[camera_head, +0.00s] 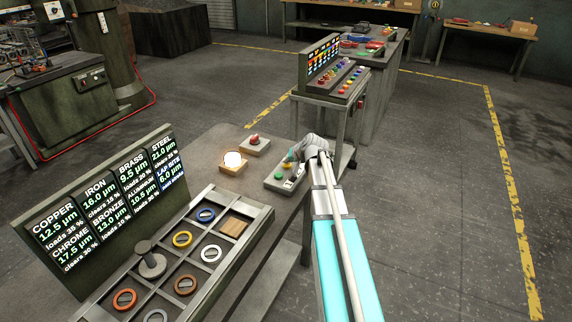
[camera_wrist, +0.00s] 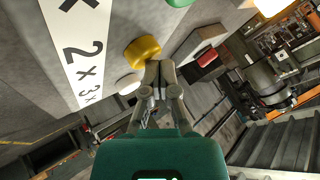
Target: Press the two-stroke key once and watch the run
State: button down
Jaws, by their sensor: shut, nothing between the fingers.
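A grey key box (camera_head: 272,185) stands on the near bench, partly hidden by my gripper in the head view. In the wrist view a white strip (camera_wrist: 70,18) reads "2 x" and "3 x". A yellow key (camera_wrist: 142,50) sits beside the "2 x" mark, a pale key (camera_wrist: 128,83) nearer "3 x", and a green key (camera_wrist: 178,2) at the top edge. My gripper (camera_wrist: 157,66) is shut and empty, its fingertips just beside the yellow key. I cannot tell whether they touch it. In the head view my gripper (camera_head: 296,164) is over the box.
A lit lamp (camera_head: 233,159) and a red button box (camera_head: 255,146) stand left of the key box. A results board (camera_head: 105,205) and a sectioned tray (camera_head: 255,212) of rings are at the near left. A second button console (camera_head: 335,85) stands behind.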

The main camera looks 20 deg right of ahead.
aim_at(287, 165)
jog(key=shift+r+p, duration=0.45)
jog(key=shift+r, duration=0.3)
notch_tip(287, 165, up, 5)
jog(key=p, duration=0.5)
dwell(0.9)
jog(key=shift+a, duration=0.25)
jog(key=s+a+n+g+p, duration=0.1)
jog(key=s+a+g, duration=0.1)
jog(key=s+a, duration=0.4)
jog(key=s+a+f+n+g+p, duration=0.1)
jog(key=s+a+n+g, duration=0.1)
jog(key=s+a, duration=0.4)
jog(key=s+a+f+n+g+p, duration=0.1)
jog(key=s+a+n+g, duration=0.1)
jog(key=s+a, duration=0.3)
jog(key=shift+s+a+f+g+h, duration=0.1)
jog(key=shift+s+a+g+h, duration=0.1)
jog(key=shift+a, duration=0.45)
jog(key=shift+s+a+g+h, duration=0.1)
jog(key=shift+s+a+g, duration=0.1)
jog(key=shift+a, duration=0.45)
jog(key=s+a, duration=0.1)
jog(key=s, duration=0.1)
jog(key=s+a+g+h, duration=0.1)
jog(key=s, duration=0.2)
jog(key=s+a+n+g+p, duration=0.1)
jog(key=s, duration=0.1)
jog(key=shift+s+a+r+h, duration=0.15)
jog(key=shift+s+r+h, duration=0.05)
jog(key=shift+s+h, duration=0.1)
